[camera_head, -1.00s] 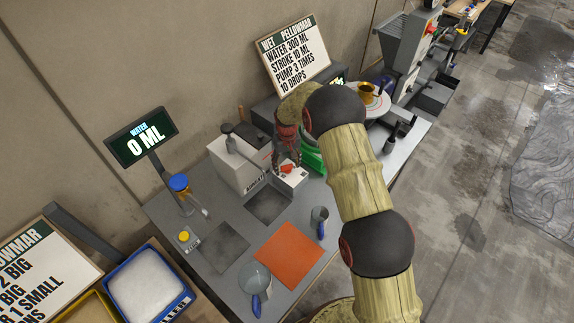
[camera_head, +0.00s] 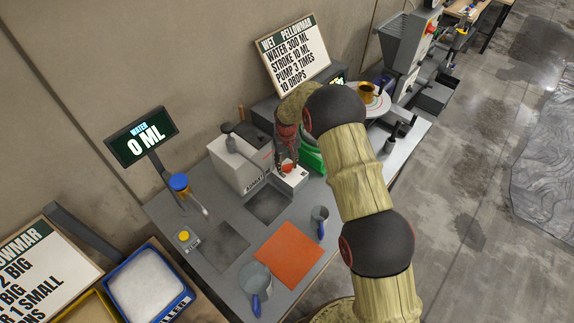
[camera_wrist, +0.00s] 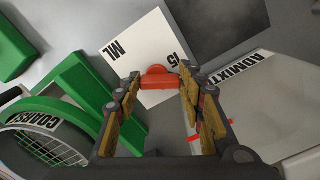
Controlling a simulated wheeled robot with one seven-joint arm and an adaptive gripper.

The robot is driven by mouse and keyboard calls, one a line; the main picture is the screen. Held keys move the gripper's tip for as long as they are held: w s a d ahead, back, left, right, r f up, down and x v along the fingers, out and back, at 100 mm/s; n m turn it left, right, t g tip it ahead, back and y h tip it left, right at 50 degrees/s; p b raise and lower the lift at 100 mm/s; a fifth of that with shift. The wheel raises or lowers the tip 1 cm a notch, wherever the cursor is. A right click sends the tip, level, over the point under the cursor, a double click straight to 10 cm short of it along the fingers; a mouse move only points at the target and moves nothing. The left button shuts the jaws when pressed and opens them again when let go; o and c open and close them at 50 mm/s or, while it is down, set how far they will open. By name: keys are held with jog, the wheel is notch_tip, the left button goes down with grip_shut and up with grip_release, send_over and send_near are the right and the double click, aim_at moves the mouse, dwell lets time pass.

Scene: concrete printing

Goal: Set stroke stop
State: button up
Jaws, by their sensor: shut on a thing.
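The red stop knob (camera_wrist: 158,78) sits at the edge of a white plate (camera_wrist: 128,50) printed "15 ML". My gripper (camera_wrist: 159,82) has its two fingers closed on either side of the knob. In the head view my gripper (camera_head: 287,150) reaches down to the small red knob (camera_head: 287,168) on the white plate (camera_head: 291,180), beside the white admixture pump box (camera_head: 236,168). The box's side shows in the wrist view (camera_wrist: 255,100). The exact stop setting cannot be read. The sign (camera_head: 293,55) reads "STROKE 10 ML".
A green scale or sieve frame (camera_wrist: 75,95) stands close to my fingers. A water display (camera_head: 143,137) reads 0 ML. Dark square pads (camera_head: 267,206) lie on the bench.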

aim_at(286, 165)
jog(key=shift+m, duration=0.3)
jog(key=m+b, duration=0.3)
jog(key=m, duration=0.1)
jog(key=shift+a+f+m, duration=0.1)
jog(key=shift+a+m, duration=0.05)
jog(key=shift+m, duration=0.15)
jog(key=m+b, duration=0.1)
jog(key=m, duration=0.5)
jog(key=shift+w+b, duration=0.2)
jog(key=shift+b, duration=0.2)
jog(key=shift+m, duration=0.4)
jog(key=o, duration=1.2)
notch_tip(286, 165, up, 12)
jog(key=shift+r, duration=0.1)
